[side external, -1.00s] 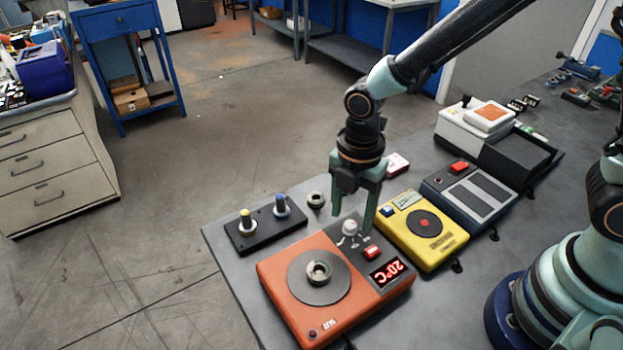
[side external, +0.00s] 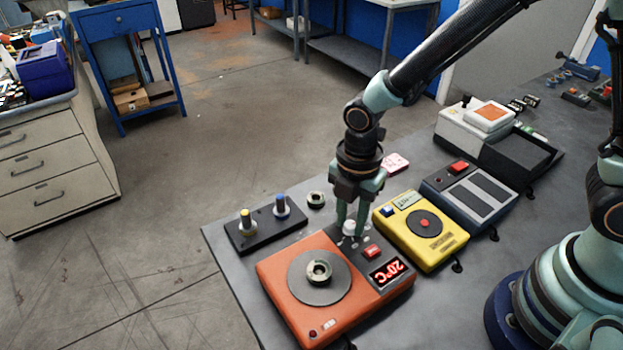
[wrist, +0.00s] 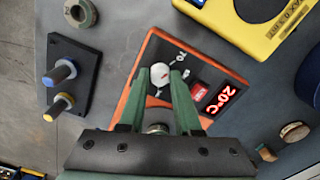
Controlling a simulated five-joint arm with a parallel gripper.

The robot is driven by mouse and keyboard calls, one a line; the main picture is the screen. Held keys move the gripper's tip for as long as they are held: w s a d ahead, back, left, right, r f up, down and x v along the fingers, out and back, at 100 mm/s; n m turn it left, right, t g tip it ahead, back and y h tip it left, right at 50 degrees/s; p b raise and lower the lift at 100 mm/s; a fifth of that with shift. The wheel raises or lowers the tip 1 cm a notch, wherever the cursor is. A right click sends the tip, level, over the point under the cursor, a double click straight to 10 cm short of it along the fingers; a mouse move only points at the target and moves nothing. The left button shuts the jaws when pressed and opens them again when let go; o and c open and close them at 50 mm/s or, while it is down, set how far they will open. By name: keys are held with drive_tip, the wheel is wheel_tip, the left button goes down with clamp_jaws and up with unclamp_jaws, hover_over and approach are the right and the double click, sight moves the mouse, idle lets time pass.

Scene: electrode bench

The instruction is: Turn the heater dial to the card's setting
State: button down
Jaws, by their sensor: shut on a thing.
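The orange heater (side external: 290,305) sits at the near left of the bench, with a round dark plate (side external: 338,292) bearing a ring-shaped piece (side external: 319,271). The red display (side external: 391,270) reads 20°C, also in the wrist view (wrist: 223,99). My gripper (side external: 350,226) points down, its fingers shut on the dial from both sides. A small pinkish card (side external: 396,162) lies behind the yellow device; its writing is not legible.
A red button (side external: 373,251) sits close beside the dial. A black stand with yellow and blue-topped posts (side external: 264,232) and a loose ring (side external: 316,200) lie behind the heater. The yellow device (side external: 421,231) and a grey-blue device (side external: 470,196) stand to the right.

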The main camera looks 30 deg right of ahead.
drive_tip(key=m, duration=0.4)
drive_tip(key=shift+m, duration=0.4)
drive_tip(key=m, duration=0.9)
drive_tip(key=shift+m, duration=1.9)
drive_tip(key=c, duration=0.6)
unclamp_jaws()
